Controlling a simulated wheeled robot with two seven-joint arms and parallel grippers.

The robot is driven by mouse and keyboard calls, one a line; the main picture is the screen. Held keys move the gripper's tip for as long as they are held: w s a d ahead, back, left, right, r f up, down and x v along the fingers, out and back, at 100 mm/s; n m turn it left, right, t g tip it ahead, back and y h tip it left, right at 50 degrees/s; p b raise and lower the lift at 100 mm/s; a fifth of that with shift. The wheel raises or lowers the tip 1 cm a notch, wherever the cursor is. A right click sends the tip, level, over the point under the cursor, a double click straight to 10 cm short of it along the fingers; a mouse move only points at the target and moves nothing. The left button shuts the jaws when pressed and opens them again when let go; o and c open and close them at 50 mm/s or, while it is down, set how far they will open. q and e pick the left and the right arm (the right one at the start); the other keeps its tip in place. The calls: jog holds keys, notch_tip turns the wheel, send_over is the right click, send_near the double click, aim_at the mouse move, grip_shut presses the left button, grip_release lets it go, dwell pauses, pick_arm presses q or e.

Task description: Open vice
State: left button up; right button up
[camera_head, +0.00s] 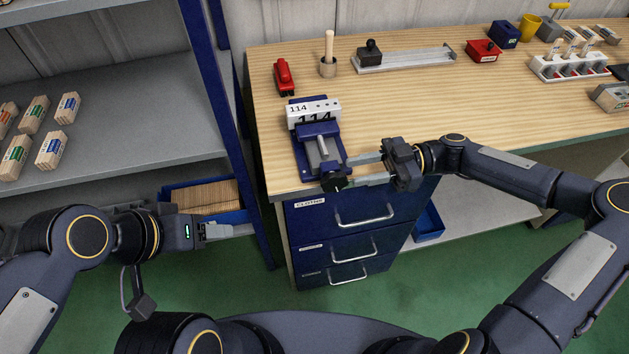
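The blue vice (307,158) stands on the wooden workbench near its left front corner. A white block marked 114 (325,105) sits at its jaws; I cannot make out how tightly it is held. A dark knob handle (335,181) is at the vice's front end, by the bench edge. My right gripper (348,172) comes in from the right with its two fingers apart, their tips close to the handle; contact cannot be made out. My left gripper (218,230) is away from the vice, low at the left in front of the shelf; its finger gap is not clear.
A red stapler-like tool (284,77) and a cup with a wooden stick (328,66) stand behind the vice. A metal rail fixture (405,60) lies at the back. Blue drawers (350,236) are below the bench front. The middle of the bench is clear.

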aim_at(328, 176)
jog(key=p+x, duration=0.2)
jog(key=x, duration=0.4)
jog(key=shift+a+r, duration=0.15)
jog(key=shift+a, duration=0.25)
jog(key=shift+s+a, duration=0.2)
jog(key=shift+a, duration=0.3)
grip_shut()
